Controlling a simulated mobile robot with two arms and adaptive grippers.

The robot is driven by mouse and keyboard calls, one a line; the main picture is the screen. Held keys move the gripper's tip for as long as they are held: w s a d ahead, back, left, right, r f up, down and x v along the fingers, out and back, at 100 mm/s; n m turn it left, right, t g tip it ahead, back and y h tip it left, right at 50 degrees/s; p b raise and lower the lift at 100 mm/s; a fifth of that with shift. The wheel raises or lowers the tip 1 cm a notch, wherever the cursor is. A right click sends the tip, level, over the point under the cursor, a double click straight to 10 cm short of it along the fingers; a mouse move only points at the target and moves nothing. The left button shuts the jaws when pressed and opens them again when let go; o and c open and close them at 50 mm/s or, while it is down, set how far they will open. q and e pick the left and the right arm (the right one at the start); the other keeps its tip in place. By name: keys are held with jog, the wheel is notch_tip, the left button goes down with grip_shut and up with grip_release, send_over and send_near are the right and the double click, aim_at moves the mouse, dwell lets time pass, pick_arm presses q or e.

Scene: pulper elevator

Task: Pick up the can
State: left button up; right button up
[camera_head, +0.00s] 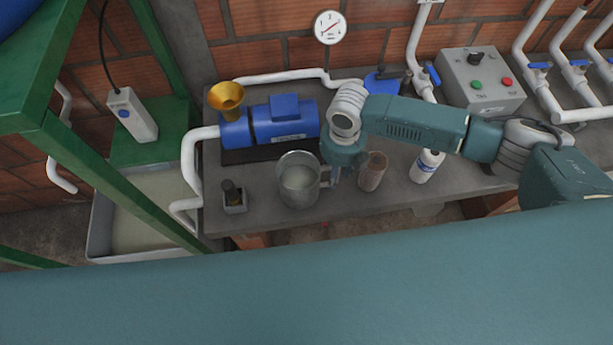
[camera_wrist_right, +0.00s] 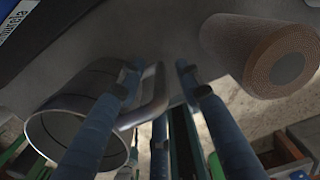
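The can (camera_head: 299,192) is a grey metal vessel with a side handle, standing open-topped on the grey worktop. Its handle (camera_head: 325,183) faces right. In the right wrist view the can (camera_wrist_right: 44,128) is at the left, its handle (camera_wrist_right: 154,98) showing between my fingers. My right gripper (camera_head: 335,180) points down beside the can's right side, at the handle. In the right wrist view its fingers (camera_wrist_right: 158,72) are apart, with a gap between them; I cannot tell whether either touches the handle. My left gripper is in no view.
A brown cylinder (camera_head: 372,172) stands close right of my gripper; it also shows in the wrist view (camera_wrist_right: 262,54). A white bottle (camera_head: 427,166) stands further right. Behind is a blue pump (camera_head: 284,122). A small grey box (camera_head: 234,199) is left of the can.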

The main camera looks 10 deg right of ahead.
jog(key=shift+f, duration=0.5)
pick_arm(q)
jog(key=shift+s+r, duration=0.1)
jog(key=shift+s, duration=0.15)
pick_arm(e)
grip_shut()
jog(key=shift+a, duration=0.1)
jog(key=shift+r, duration=0.1)
